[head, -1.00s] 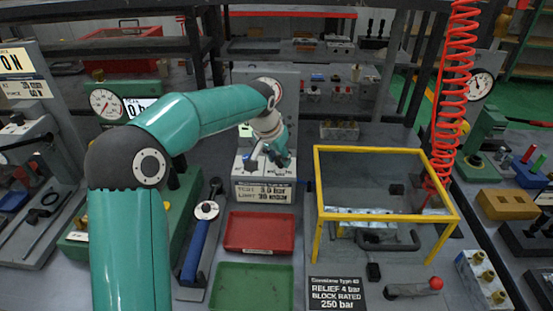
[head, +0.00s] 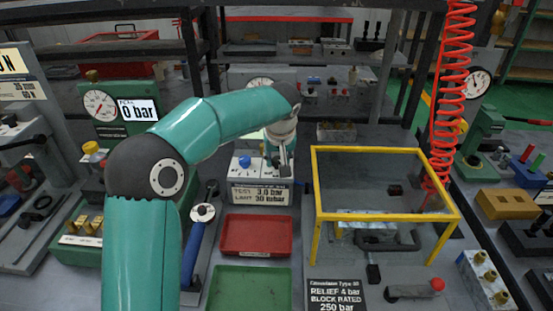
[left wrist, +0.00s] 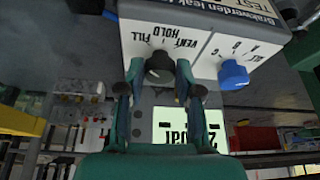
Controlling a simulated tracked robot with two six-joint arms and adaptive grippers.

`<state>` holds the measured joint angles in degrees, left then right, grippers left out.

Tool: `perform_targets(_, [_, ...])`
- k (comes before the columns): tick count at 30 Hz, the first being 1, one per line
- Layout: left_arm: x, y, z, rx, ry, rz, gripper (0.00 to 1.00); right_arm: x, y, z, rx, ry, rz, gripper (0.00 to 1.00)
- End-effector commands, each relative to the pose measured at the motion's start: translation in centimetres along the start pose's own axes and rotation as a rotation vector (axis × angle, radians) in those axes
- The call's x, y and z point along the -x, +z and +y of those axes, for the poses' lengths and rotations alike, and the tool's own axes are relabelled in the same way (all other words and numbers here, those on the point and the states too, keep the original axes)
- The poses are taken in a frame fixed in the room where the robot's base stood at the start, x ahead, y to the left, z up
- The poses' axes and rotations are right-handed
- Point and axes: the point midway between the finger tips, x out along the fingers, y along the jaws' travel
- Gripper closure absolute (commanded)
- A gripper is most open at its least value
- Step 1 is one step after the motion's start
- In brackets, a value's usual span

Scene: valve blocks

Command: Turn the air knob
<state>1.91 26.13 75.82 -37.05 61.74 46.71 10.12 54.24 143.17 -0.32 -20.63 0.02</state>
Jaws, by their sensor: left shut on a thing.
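The leak tester (head: 262,192) is a pale box with a dark label reading TEST 3.0 bar, LIMIT 30 mbar. In the left wrist view it appears upside down. There, a black knob (left wrist: 158,66) sits by the words VENT, HOLD and FILL. My left gripper (left wrist: 157,75) is shut on this black knob, one finger on each side. In the head view my left gripper (head: 280,166) stands at the right part of the tester and hides the knob. A blue knob (left wrist: 233,75) is beside it, apart from the fingers. My right gripper is not in view.
A red tray (head: 257,235) and a green tray (head: 250,287) lie in front of the tester. A yellow-framed guard (head: 385,212) stands to the right. A blue-handled tool (head: 194,250) lies to the left. A lit display (left wrist: 190,130) is near the black knob.

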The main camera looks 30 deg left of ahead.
Motion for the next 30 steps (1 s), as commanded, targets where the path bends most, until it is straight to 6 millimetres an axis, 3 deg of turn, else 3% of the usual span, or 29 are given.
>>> perform_targets(11, [-0.1,0.1,-0.1,0.006,-0.006,-0.005,1.00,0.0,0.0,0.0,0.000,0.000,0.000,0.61])
perform_targets(12, [-0.1,0.1,-0.2,0.006,-0.006,-0.005,0.59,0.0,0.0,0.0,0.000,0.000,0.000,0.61])
perform_targets(16, [-0.1,0.1,-0.1,0.005,-0.005,-0.004,0.40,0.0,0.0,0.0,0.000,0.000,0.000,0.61])
perform_targets(25, [0.1,0.0,0.0,0.003,-0.002,-0.001,0.40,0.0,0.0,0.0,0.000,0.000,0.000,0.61])
perform_targets(30, [1.3,0.0,0.1,0.003,0.000,0.001,0.40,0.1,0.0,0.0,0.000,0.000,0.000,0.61])
